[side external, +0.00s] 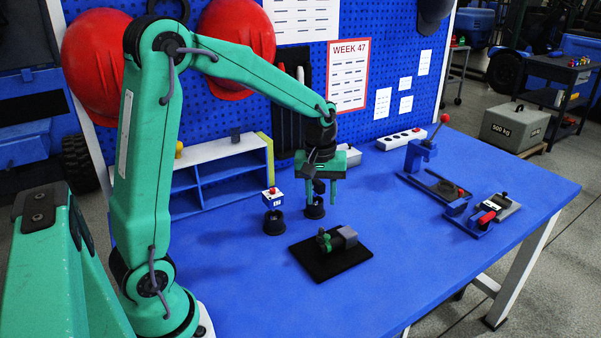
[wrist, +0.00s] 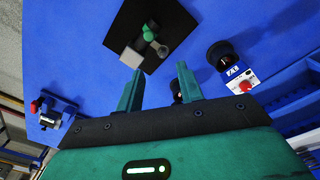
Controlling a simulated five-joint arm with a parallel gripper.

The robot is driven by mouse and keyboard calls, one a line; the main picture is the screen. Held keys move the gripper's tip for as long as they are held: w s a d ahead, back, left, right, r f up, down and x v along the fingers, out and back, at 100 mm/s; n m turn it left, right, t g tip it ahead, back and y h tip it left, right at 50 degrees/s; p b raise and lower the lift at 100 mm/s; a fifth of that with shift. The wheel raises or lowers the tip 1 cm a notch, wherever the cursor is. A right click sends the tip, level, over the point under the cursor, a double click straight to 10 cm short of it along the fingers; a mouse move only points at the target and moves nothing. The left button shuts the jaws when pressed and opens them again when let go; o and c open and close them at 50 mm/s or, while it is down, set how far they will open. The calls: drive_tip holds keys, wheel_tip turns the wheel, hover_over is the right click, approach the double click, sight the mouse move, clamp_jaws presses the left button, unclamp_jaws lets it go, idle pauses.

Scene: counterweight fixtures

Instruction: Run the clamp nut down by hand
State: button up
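A small fixture lies on a black mat (side external: 306,259). It has a grey block (side external: 345,236) and a green knob-like part (side external: 324,241). In the wrist view the green part (wrist: 148,33) sits between the grey block (wrist: 131,55) and a short grey cylinder (wrist: 163,50). I cannot tell which piece is the clamp nut. My gripper (side external: 321,195) points down over the table, behind the mat. Its green fingers are apart with nothing clearly held, as the wrist view also shows (wrist: 158,85). A black cup (side external: 314,210) stands below it, partly hidden by a finger in the wrist view.
Another black cup (side external: 274,223) stands beside a blue-and-white box with a red button (side external: 272,197). A blue shelf (side external: 205,181) is behind them. A lever clamp (side external: 430,165) and a red-handled clamp (side external: 488,213) stand at the right. The table between them and the mat is clear.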

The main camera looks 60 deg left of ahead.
sight(322, 230)
drive_tip(key=shift+n+g, duration=0.3)
drive_tip(key=shift+n, duration=0.4)
drive_tip(key=f, duration=0.1)
drive_tip(key=w+a+f, duration=0.1)
drive_tip(key=f, duration=0.1)
drive_tip(key=shift+w+a+f, duration=0.2)
drive_tip(key=shift+w+a, duration=0.1)
drive_tip(key=shift+w, duration=0.1)
drive_tip(key=shift+f, duration=0.1)
drive_tip(key=shift+f, duration=3.8)
clamp_jaws()
